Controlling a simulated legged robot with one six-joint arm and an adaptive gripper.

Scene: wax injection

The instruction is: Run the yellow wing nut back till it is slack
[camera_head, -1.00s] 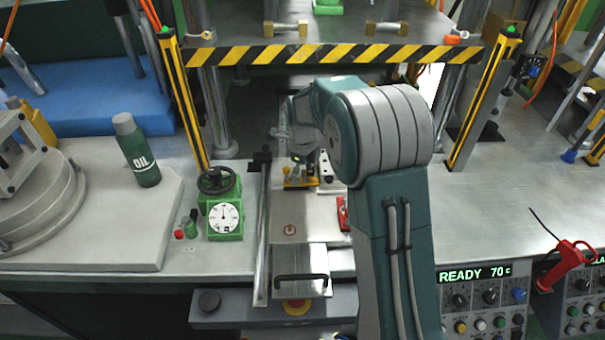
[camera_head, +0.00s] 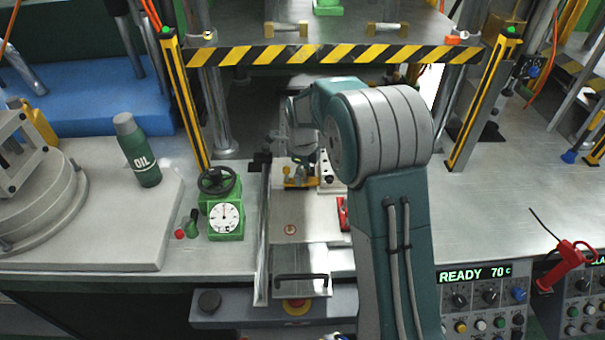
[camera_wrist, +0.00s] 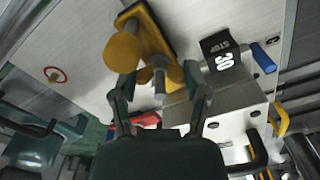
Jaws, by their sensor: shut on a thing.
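The yellow wing nut (camera_wrist: 174,74) sits on a grey threaded stud (camera_wrist: 159,86) in the wrist view. My gripper (camera_wrist: 160,84) has a finger on each side and is shut on the wing nut. The stud belongs to a yellow clamp (camera_wrist: 153,34), which has a round yellow knob (camera_wrist: 122,52) beside my left finger. In the head view the yellow clamp (camera_head: 293,184) shows low on the plate, below my gripper (camera_head: 304,172). My arm and wrist hide part of the wing nut there, so its height on the stud is hard to tell.

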